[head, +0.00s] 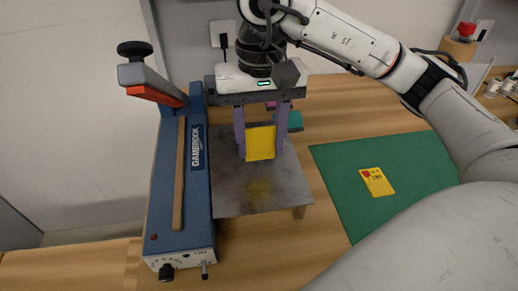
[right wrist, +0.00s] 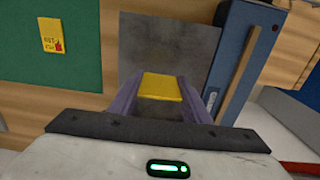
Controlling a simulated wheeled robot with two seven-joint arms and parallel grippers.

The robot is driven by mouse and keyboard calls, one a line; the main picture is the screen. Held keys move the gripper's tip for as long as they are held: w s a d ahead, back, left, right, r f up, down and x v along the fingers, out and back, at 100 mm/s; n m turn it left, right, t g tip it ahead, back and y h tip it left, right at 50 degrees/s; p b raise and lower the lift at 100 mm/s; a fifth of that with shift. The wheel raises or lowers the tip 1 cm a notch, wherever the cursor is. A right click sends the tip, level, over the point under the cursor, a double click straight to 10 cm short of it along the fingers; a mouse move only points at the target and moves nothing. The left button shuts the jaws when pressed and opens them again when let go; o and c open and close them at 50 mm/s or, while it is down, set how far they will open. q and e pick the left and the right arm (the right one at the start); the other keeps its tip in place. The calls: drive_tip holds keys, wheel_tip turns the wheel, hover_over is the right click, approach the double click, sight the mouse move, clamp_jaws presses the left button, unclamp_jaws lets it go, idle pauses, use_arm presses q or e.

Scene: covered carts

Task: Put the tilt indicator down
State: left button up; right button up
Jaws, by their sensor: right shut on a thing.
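My right gripper (head: 260,141) points down and is shut on a flat yellow piece, which I take as the tilt indicator (head: 261,145). The piece spans the gap between the two purple fingers. It also shows between the fingers in the right wrist view (right wrist: 162,87). The gripper is over the grey metal plate (head: 285,190); I cannot tell whether the yellow piece touches it. The face that I see in the head view is plain yellow. My left gripper is not in view.
A blue GAMBROOK sealer-like device (head: 165,205) with a raised arm stands just left of the plate. A green mat (head: 425,160) lies to the right, with a yellow card (head: 377,182) bearing a red mark on it. A teal object (head: 292,121) is behind the gripper.

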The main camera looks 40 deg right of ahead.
sight(260, 152)
wheel_tip(260, 152, down, 2)
drive_tip(key=shift+f, duration=0.1)
drive_tip(key=shift+w, duration=0.1)
drive_tip(key=shift+f+b, duration=0.45)
drive_tip(key=shift+b, duration=0.1)
drive_tip(key=o, duration=1.1)
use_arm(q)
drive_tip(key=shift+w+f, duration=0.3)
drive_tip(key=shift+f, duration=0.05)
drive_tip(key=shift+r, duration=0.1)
use_arm(e)
drive_tip(key=shift+r, duration=0.1)
drive_tip(key=shift+r+p, duration=0.25)
drive_tip(key=shift+p, duration=0.15)
wheel_tip(260, 152, up, 12)
drive_tip(key=p, duration=0.2)
drive_tip(key=shift+r+p, duration=0.1)
drive_tip(key=shift+p, duration=0.25)
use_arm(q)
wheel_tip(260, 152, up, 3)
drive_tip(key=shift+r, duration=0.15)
